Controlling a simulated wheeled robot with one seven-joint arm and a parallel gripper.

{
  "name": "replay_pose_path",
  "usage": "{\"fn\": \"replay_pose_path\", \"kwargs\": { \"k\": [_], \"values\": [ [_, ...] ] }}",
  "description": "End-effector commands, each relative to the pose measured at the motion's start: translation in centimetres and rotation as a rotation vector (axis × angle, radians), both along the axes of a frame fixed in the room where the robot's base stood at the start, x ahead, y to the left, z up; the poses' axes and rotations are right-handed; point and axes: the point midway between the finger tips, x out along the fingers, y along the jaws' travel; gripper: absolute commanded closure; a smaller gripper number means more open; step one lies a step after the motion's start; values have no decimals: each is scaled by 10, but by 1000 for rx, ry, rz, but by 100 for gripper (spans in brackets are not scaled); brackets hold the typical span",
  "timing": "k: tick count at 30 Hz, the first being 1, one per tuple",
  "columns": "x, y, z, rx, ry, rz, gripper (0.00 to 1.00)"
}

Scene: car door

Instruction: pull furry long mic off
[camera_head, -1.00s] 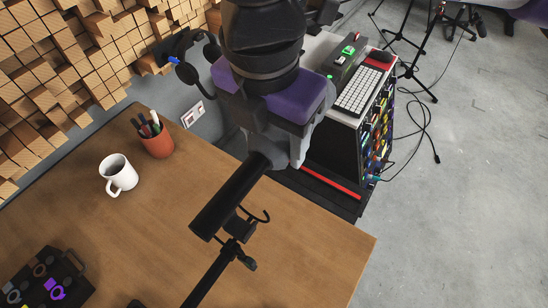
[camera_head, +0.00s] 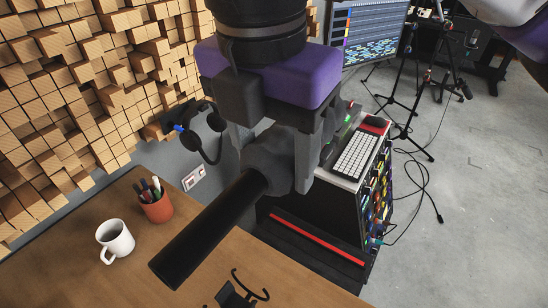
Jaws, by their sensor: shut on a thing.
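The long mic (camera_head: 208,230) is a black tube with a grey furry-looking part (camera_head: 268,158) at its upper right end. My gripper (camera_head: 272,162) is shut on that grey end, with one finger on each side. The tube slants down to the left above the desk. The mic stand's clip (camera_head: 238,292), with a thin curved hook, shows below the tube at the bottom edge. A visible gap separates the clip from the tube. The rest of the stand is out of view.
A white mug (camera_head: 115,241) and a red-brown pen cup (camera_head: 156,207) stand on the wooden desk (camera_head: 190,285) at left. Headphones (camera_head: 205,132) hang by the wood-block wall. A rack with a keyboard (camera_head: 357,158) is at right, with open floor beyond.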

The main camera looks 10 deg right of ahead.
Motion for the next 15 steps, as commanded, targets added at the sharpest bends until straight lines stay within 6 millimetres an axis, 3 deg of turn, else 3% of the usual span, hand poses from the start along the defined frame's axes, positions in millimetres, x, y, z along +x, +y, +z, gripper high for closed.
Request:
{"fn": "replay_pose_path", "kwargs": {
  "k": [15],
  "values": [
    [0,0,19,2,-1,0,92]
  ]
}}
